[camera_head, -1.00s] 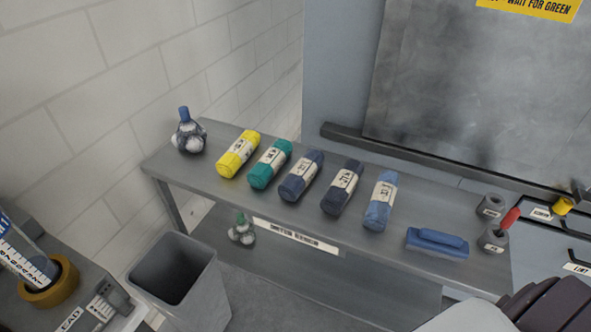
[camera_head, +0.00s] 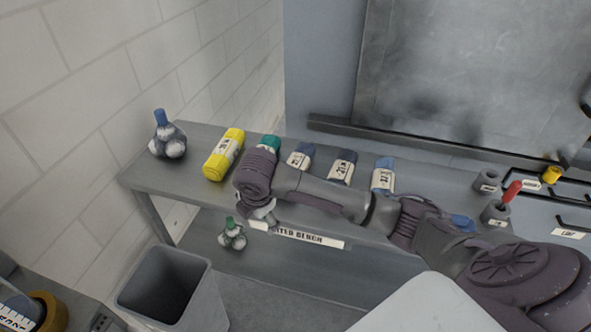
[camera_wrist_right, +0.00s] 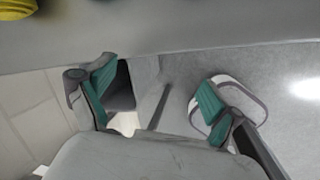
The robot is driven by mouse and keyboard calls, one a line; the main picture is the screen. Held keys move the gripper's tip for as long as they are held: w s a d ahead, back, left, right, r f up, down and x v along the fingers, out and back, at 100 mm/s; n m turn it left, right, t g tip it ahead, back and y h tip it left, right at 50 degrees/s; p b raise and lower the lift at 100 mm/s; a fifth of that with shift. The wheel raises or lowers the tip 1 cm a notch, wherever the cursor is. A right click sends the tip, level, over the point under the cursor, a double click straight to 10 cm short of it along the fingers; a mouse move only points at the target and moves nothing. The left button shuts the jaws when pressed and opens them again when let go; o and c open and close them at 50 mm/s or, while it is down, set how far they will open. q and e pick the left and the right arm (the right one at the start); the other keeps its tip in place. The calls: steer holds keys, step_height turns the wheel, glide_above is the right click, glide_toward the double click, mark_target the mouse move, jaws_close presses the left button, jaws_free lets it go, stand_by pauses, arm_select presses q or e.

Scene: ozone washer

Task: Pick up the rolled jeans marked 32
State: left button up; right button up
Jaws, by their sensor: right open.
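My right arm covers the front ends of the rolls. My right gripper (camera_head: 262,208) hangs at the bench's front edge, below the teal roll. In the wrist view its fingers (camera_wrist_right: 155,98) are apart and empty. My left gripper is out of view.
Grey cups (camera_head: 487,181) stand at the right. A grey bin (camera_head: 166,290) stands on the floor in front.

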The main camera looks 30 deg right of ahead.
mark_target(295, 163)
steer(key=w+d+r+n+h, duration=0.1)
steer(key=d+r, duration=0.3)
steer(key=w+d+r+n+h, duration=0.1)
steer(key=w+d+r, duration=0.1)
steer(key=d+r, duration=0.2)
steer(key=w+d+r+n, duration=0.2)
steer(key=d+r, duration=0.2)
steer(key=shift+w+d+g+h, duration=0.15)
steer(key=shift+d+g+h, duration=0.15)
steer(key=shift+g+h, duration=0.1)
steer(key=shift+d, duration=0.25)
steer(key=x, duration=0.8)
steer(key=shift+w+p, duration=0.1)
steer(key=shift+p, duration=0.25)
steer(key=shift+p+x, duration=0.6)
steer(key=shift+x, duration=2.05)
steer(key=shift+w, duration=0.15)
steer(key=c, duration=1.5)
steer(key=shift+r, duration=0.1)
steer(key=shift+c, duration=0.3)
steer(key=shift+r, duration=0.1)
